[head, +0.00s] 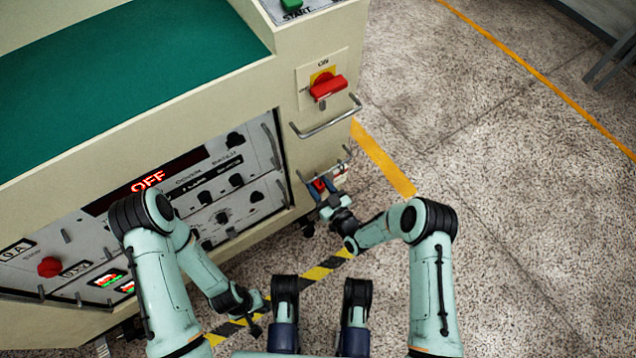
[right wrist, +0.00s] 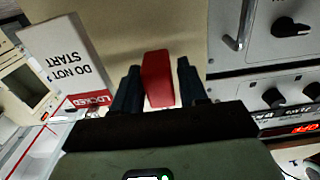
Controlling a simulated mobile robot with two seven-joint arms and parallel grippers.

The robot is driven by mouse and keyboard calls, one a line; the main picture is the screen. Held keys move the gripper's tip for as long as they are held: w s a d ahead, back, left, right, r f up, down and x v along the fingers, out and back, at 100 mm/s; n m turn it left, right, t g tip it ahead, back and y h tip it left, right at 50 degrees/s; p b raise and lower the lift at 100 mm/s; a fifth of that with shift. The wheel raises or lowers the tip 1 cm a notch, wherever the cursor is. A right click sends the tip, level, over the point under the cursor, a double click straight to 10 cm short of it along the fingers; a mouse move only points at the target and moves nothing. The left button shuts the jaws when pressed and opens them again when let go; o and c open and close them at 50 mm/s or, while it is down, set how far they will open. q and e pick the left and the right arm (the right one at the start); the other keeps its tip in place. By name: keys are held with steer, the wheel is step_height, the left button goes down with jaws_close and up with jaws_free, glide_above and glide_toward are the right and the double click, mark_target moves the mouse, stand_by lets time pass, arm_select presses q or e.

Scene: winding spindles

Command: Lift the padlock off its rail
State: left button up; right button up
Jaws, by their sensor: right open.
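The red padlock (right wrist: 158,80) shows in the right wrist view between the two dark fingers of my right gripper (right wrist: 159,72). The fingers are open, one on each side of it; a gap shows on its right, and I cannot tell whether the left finger touches it. In the head view the padlock (head: 320,185) is a small red patch at the low rail (head: 326,169) on the cabinet's corner, partly hidden by my right gripper (head: 325,197). Its shackle is not clear. My left gripper (head: 254,322) is low before the cabinet, its jaws too small to judge.
A white tag (right wrist: 66,58) reading "DO NOT START" hangs beside the padlock. Above are a handle bar (head: 327,126) and a red rotary switch (head: 327,87). The control panel (head: 225,205) with knobs is to the left. The floor (head: 520,220) at right is clear.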

mark_target(321, 186)
steer(key=c, duration=0.7)
steer(key=shift+r, duration=0.1)
steer(key=shift+r+p, duration=0.9)
steer(key=shift+r, duration=0.2)
steer(key=shift+p+v, duration=1.5)
steer(key=shift+v, duration=1.95)
